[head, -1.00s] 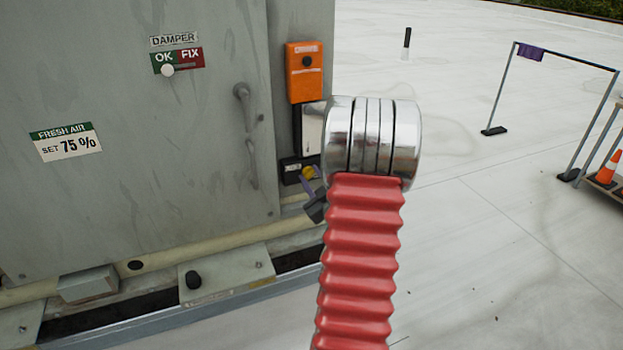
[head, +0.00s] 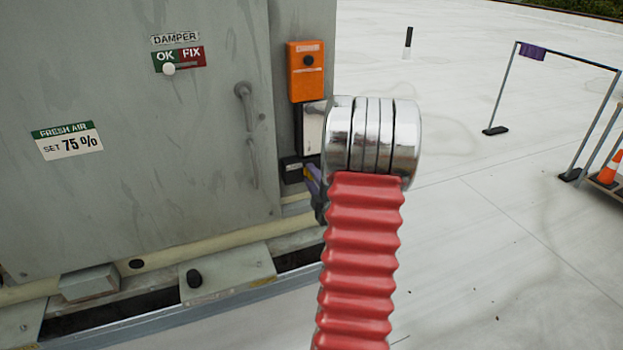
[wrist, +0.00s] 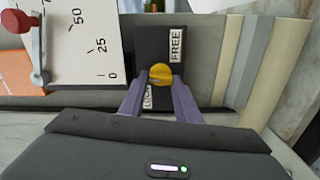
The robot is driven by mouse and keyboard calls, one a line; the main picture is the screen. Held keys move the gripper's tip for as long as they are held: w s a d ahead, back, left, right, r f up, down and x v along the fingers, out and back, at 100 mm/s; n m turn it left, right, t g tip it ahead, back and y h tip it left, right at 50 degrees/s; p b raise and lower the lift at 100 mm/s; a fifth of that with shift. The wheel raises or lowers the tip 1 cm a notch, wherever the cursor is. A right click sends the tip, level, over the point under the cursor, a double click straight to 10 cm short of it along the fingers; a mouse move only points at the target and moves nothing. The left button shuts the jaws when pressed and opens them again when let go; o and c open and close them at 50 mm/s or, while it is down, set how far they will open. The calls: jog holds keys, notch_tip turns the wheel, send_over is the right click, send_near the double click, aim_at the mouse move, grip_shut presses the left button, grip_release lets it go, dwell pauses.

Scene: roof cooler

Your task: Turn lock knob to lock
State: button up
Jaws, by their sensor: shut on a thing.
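The yellow lock knob (wrist: 160,74) sits on a black plate (wrist: 150,42) in the wrist view. A FREE label (wrist: 177,44) is on the plate beside the knob, and a LOCK label (wrist: 148,97) is partly hidden by my gripper. My gripper (wrist: 160,84) has its purple fingers on either side of the knob and is shut on it. Which label the knob points to cannot be told. In the head view the black plate (head: 290,170) shows low on the cabinet's side, and my gripper (head: 313,180) covers the knob there.
A scale plate (wrist: 88,45) with a grey lever (wrist: 40,45) and red handle end (wrist: 15,21) lies beside the knob. An orange box (head: 306,72) is above it in the head view. The grey cabinet (head: 120,160) fills the left; open roof lies right.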

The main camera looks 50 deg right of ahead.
jog(key=shift+w+a+f+n, duration=0.15)
jog(key=shift+a+f+n, duration=0.1)
jog(key=shift+n, duration=0.45)
jog(key=o, duration=1)
jog(key=shift+d+r, duration=0.1)
jog(key=shift+d, duration=0.05)
jog(key=shift+o, duration=0.2)
jog(key=v, duration=1.4)
